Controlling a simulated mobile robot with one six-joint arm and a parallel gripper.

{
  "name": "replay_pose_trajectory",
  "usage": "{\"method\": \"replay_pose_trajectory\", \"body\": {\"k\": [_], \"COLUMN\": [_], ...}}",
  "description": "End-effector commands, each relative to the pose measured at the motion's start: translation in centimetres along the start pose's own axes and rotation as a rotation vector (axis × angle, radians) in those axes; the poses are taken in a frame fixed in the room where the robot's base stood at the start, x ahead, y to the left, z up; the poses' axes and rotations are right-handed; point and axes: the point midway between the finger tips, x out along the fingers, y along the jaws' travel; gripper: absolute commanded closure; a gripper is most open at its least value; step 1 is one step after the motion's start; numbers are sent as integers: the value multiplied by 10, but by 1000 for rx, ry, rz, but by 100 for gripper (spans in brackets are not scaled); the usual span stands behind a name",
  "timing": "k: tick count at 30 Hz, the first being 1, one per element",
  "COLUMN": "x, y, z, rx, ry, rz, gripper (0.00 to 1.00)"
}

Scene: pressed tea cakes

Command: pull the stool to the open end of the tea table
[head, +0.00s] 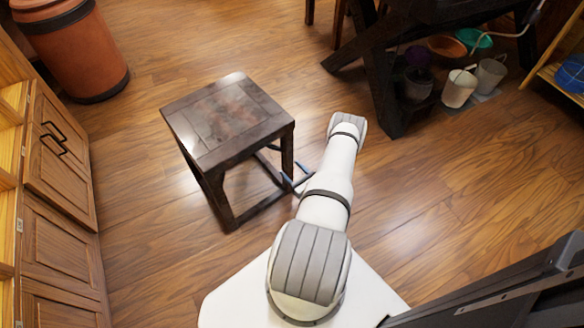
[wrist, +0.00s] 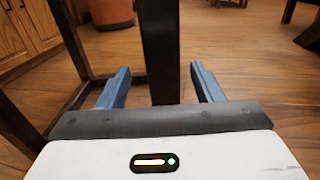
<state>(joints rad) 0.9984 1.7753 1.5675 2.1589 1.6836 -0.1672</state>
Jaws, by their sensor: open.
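The stool (head: 228,112) is dark wood with a square panelled seat and stands upright on the floor, left of my arm in the head view. The tea table (head: 378,75) is dark, with slanted legs, at the upper right; its top is mostly cut off. My gripper (head: 281,164) is at the stool's right-hand leg, below the seat. In the wrist view my gripper (wrist: 159,74) has its two blue fingers apart, with a dark stool leg (wrist: 165,45) standing upright between them. Gaps show on both sides of the leg.
A wooden cabinet (head: 60,160) runs along the left. A brown round bin (head: 75,50) stands at the upper left. Light cups (head: 459,88) and several bowls sit under the table. A shelf is at the upper right. Floor (head: 430,190) is clear between stool and table.

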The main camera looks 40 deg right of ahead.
Motion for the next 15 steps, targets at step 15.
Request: {"method": "replay_pose_trajectory", "body": {"k": [15], "x": [23], "y": [-8], "z": [-2], "rx": [-2], "ry": [-1], "rz": [-17], "gripper": [40]}}
